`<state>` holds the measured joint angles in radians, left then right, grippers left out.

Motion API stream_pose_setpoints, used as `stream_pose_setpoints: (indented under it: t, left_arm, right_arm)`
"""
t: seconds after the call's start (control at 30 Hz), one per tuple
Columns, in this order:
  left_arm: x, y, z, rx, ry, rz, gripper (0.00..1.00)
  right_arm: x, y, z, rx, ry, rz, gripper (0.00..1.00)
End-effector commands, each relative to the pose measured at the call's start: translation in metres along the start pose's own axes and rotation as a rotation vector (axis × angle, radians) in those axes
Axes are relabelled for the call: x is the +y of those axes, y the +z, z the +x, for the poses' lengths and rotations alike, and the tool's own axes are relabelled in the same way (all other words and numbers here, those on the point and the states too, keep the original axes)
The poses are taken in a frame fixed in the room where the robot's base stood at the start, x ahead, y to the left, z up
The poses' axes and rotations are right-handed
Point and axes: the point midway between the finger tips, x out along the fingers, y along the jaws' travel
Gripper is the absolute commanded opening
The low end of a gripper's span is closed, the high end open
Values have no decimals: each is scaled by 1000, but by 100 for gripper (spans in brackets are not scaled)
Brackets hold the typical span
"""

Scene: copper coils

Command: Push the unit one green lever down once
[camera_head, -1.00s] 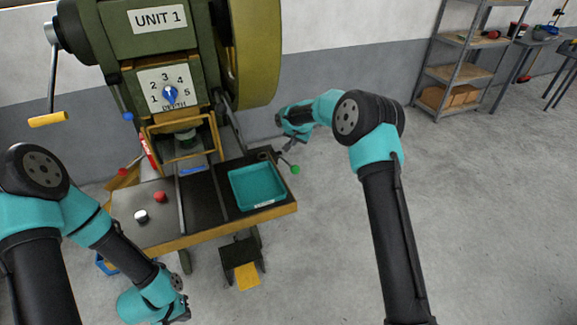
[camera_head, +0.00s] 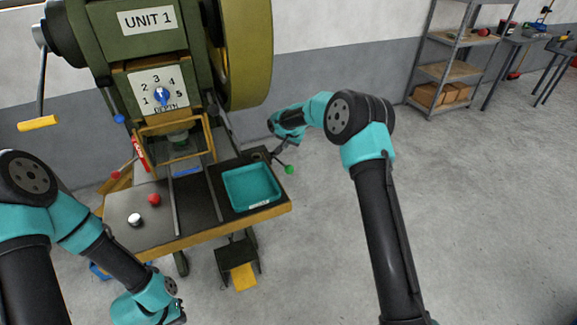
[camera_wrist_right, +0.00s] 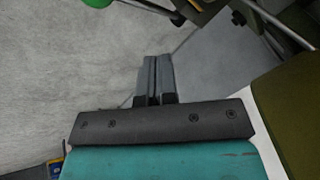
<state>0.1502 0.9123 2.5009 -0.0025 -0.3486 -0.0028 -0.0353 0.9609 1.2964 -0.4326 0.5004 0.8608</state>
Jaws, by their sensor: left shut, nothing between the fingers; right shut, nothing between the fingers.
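The machine marked UNIT 1 (camera_head: 150,45) stands at the left behind its work table. The green lever knob (camera_head: 289,169) is at the table's back right, on a thin rod. The same green knob (camera_wrist_right: 97,2) is cut off at the top edge of the right wrist view. My right gripper (camera_head: 279,149) is shut and empty, above and slightly left of the knob; its closed fingers (camera_wrist_right: 154,78) show in the right wrist view, apart from the knob. My left gripper (camera_head: 180,308) is low in front of the table, shut and empty, its fingertips barely visible.
A teal tray (camera_head: 251,187) sits on the table's right side. A red button (camera_head: 154,199) and a white button (camera_head: 134,219) are at its left. A pedal (camera_head: 242,276) is below. Shelves (camera_head: 448,71) stand far right; the floor between is clear.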

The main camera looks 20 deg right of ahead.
Motion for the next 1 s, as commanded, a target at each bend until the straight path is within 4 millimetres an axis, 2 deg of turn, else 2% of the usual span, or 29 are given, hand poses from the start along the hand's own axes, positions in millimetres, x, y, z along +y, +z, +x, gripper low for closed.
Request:
stream_pose_setpoints:
  t: [0.3, 0.5, 1.0]
  left_arm:
    - [0, 0, 0, 0, 0, 0, 0]
    - [0, 0, 0, 0, 0, 0, 0]
    - [0, 0, 0, 0, 0, 0, 0]
  right_arm:
    - [20, 19, 26, -2, 2, -1, 0]
    - [27, 26, 36, 0, 1, 0, 0]
    - [28, 28, 39, 1, 1, 0, 0]
